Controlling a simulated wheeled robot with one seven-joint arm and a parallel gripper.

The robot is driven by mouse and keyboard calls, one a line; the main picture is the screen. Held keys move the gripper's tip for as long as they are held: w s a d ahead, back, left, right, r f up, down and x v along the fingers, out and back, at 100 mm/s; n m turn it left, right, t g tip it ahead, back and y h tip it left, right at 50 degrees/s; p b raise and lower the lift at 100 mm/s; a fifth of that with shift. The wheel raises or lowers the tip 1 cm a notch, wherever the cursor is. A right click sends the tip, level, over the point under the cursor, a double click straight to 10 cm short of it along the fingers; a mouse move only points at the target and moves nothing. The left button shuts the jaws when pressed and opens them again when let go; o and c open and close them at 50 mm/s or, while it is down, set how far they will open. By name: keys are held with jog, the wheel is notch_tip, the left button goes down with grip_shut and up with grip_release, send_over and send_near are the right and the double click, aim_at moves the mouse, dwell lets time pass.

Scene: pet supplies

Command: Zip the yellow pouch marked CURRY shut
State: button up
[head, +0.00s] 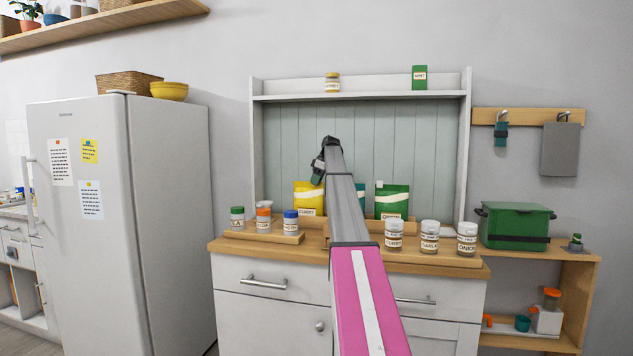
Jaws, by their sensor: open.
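The yellow pouch (307,196) stands upright at the back of the wooden counter, left of my arm. It has a white band and a small front label, probably CURRY, too small to read surely. My gripper (317,179) is open, small and dark, near the pouch's upper right corner. I cannot tell whether it touches the pouch. The pouch's top right part is partly covered by my gripper, and its zip and slider are not clear. A green pouch (392,198) stands right of my arm, with a blue-green piece (360,190) beside it, partly hidden.
Several capped jars stand in front: some on a left wooden riser (262,237), others on a right one (440,257). The hutch shelf (375,96) above holds a jar (332,83) and a green box (419,77). A green bin (515,226) stands right.

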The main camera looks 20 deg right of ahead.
grip_shut()
jog(key=w+a, duration=0.1)
jog(key=a, duration=0.1)
jog(key=w+a, duration=0.2)
jog(key=a, duration=0.1)
jog(key=w+a, duration=0.2)
jog(key=a, duration=0.1)
jog(key=shift+w, duration=0.2)
grip_release()
jog(key=v, duration=1)
jog(key=shift+r, duration=0.35)
jog(key=shift+s+d, duration=0.1)
jog(key=shift+s, duration=0.1)
